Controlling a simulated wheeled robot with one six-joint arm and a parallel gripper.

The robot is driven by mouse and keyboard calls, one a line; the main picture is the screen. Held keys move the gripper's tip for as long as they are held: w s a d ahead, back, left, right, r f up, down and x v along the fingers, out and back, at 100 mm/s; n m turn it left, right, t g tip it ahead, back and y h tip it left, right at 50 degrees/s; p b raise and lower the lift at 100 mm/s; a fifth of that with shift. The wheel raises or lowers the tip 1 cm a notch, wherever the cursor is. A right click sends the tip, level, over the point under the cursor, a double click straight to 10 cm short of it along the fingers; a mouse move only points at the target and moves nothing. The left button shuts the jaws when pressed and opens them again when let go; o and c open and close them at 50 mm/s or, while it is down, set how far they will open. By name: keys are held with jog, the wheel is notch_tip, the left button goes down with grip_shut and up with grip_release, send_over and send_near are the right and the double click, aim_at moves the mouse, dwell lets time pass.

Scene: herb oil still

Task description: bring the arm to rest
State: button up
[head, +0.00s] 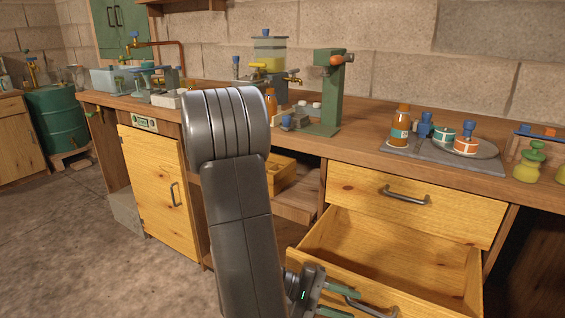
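My gripper (345,302) is low in the head view, in front of the open lower drawer (380,258). Its two greenish fingers are apart, one above the other, at the left end of the drawer's metal handle (372,307). I cannot tell whether they touch the handle. No object shows between the fingers. My arm rises through the middle of the view and bends at a thick grey joint. It hides part of the bench front and the bench top behind it.
The pulled-out drawer juts into the room and looks empty. Above it are a shut drawer (410,205) and the wooden bench top (365,143). A grey tray (398,150) holds bottles and jars. A green press (327,95) stands behind my arm. Floor (90,235) at left is clear.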

aim_at(363, 310)
jog(key=shift+b+x, duration=0.65)
jog(key=shift+x, duration=2.05)
jog(key=shift+s, duration=0.15)
